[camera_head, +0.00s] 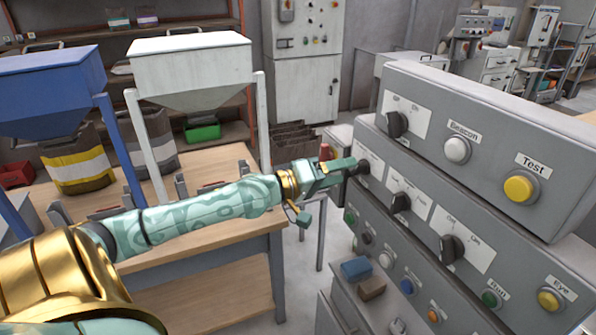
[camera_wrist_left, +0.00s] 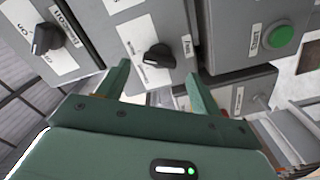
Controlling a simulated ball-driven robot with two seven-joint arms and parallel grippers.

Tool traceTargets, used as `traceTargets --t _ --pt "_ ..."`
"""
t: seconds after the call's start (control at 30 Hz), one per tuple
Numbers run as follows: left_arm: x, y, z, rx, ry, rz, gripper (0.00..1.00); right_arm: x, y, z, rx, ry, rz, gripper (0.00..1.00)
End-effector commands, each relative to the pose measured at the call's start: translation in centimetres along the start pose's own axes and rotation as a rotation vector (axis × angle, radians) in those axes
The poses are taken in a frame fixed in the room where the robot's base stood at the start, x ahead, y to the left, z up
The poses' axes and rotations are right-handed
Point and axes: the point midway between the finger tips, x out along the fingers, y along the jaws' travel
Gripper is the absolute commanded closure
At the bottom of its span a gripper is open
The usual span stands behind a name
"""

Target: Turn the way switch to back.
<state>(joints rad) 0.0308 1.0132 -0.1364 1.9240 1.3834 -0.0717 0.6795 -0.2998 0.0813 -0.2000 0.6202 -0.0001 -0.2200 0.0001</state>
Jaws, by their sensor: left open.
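The switch at my left gripper, likely the way switch, is a black rotary knob (camera_wrist_left: 159,56) on a white plate (camera_wrist_left: 134,27) in the left wrist view. Its lettering is too small and turned to read surely, so I cannot tell its setting. My left gripper (camera_wrist_left: 158,69) is open, with one finger on each side of this knob; I cannot tell whether they touch it. In the head view the left gripper (camera_head: 347,168) reaches the left end of the grey panel, and the knob (camera_head: 363,167) shows just past its fingers. My right gripper is not in view.
Other black knobs (camera_head: 397,124) (camera_head: 452,248) sit close by on the stepped grey panels, with a white Beacon button (camera_head: 457,150) and a yellow Test button (camera_head: 521,187). A wooden table (camera_head: 215,166) with white (camera_head: 190,67) and blue (camera_head: 50,85) hoppers stands left.

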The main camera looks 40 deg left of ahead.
Motion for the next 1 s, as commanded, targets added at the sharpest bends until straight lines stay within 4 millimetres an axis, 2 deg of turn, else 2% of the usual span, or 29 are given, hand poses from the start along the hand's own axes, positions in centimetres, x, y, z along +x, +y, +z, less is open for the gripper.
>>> traceTargets --t 0.1,0.3,0.57,0.8,1.0 --pt "-2.4 -0.4 0.4 0.003 -0.010 -0.007 0.35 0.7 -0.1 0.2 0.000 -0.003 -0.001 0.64" --pt "-5.0 -0.3 0.3 0.001 -0.010 -0.006 0.35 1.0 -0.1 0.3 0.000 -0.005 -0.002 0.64" --pt "-7.9 0.1 0.1 -0.002 -0.007 -0.004 0.35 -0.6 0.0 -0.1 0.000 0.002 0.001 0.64" --pt "-11.4 0.2 -0.2 -0.003 0.000 -0.004 0.35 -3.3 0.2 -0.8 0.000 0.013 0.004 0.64" --pt "-12.9 0.0 0.0 -0.002 -0.002 -0.002 0.35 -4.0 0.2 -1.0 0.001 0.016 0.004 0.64"
